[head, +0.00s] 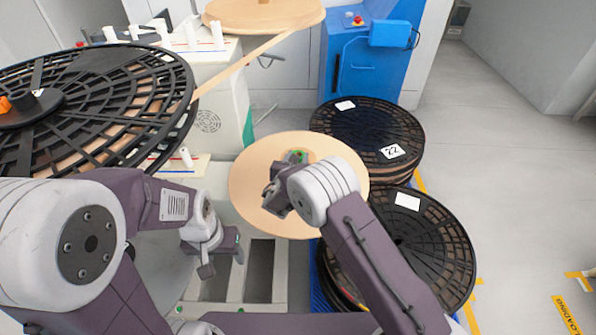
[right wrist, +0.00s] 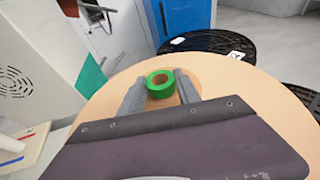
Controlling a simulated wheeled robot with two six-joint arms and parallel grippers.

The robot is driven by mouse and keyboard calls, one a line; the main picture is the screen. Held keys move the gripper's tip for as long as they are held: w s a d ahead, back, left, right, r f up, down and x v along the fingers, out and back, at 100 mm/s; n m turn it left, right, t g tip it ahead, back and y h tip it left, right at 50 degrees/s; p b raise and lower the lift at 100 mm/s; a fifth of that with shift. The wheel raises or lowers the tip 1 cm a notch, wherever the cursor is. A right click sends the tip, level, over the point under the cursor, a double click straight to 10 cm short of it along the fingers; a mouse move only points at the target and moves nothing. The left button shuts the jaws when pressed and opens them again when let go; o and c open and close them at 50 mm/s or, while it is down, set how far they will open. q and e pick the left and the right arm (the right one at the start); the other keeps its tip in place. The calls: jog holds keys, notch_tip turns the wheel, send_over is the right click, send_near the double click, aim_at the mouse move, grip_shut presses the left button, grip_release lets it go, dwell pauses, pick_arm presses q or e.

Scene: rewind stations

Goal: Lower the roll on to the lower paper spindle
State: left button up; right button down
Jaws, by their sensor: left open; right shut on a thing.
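A wide tan paper roll (head: 250,205) lies flat in the middle of the head view; its face (right wrist: 130,100) also fills much of the right wrist view. A green ring (right wrist: 160,85) stands up at its centre. My right gripper (head: 282,178) is above the roll, its two fingers (right wrist: 160,92) on either side of the green ring and shut on it. My left gripper (head: 222,262) is open and empty, lower left of the roll. The lower paper spindle does not show; I cannot tell the gap beneath the roll.
A large black slotted reel (head: 130,75) is at the left. A tan strip (head: 235,70) runs from it to another tan disc (head: 265,14) at the top. Black reels (head: 365,125) (head: 435,235) stand close on the roll's right. Grey floor (head: 500,140) is clear farther right.

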jog(key=shift+w+f, duration=0.3)
jog(key=shift+f, duration=0.65)
jog(key=shift+s+f, duration=0.1)
notch_tip(320, 180, down, 4)
jog(key=shift+r, duration=0.25)
jog(key=shift+b, duration=0.4)
jog(key=c, duration=0.9)
grip_release()
jog(key=shift+f, duration=0.1)
jog(key=shift+o, duration=0.2)
